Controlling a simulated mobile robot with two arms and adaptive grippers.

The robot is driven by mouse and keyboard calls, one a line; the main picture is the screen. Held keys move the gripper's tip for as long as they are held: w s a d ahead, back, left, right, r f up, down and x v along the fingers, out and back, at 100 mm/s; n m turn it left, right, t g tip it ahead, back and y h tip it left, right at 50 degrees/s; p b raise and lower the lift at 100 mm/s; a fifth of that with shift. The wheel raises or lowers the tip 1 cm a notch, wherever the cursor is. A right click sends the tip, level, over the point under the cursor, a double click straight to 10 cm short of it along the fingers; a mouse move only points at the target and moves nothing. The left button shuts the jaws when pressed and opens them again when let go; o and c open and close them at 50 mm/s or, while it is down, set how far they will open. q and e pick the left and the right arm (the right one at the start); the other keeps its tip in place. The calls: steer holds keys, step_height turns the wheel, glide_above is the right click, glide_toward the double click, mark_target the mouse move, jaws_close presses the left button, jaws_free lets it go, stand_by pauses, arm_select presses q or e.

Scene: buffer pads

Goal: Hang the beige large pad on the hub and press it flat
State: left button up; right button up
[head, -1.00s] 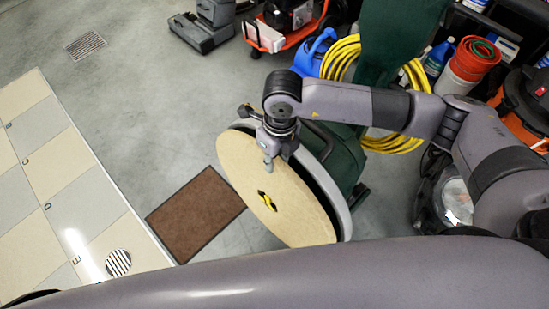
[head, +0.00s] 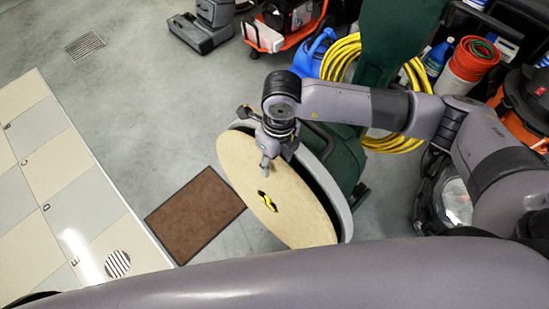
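The beige large pad (head: 290,215) is a big tan disc in the middle of the head view, tilted and facing left. It covers the face of a grey-rimmed round head (head: 343,205) on a green floor machine (head: 348,160). A yellow and black piece, likely the hub (head: 267,201), shows through the pad's centre hole. A dark gap shows between pad and rim on the right. My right gripper (head: 266,162) is at the pad's upper part, pointing down at its face or edge; whether its fingers grip the pad cannot be told. My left gripper is not in view.
A brown mat (head: 195,215) lies on the grey floor left of the pad. A checkered tiled platform (head: 60,190) is at the left.

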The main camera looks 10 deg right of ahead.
steer(key=shift+w+d, duration=0.1)
steer(key=shift+d, duration=0.05)
stand_by(0.5)
step_height(320, 180, up, 12)
steer(key=shift+w+d, duration=0.3)
steer(key=shift+d, duration=0.1)
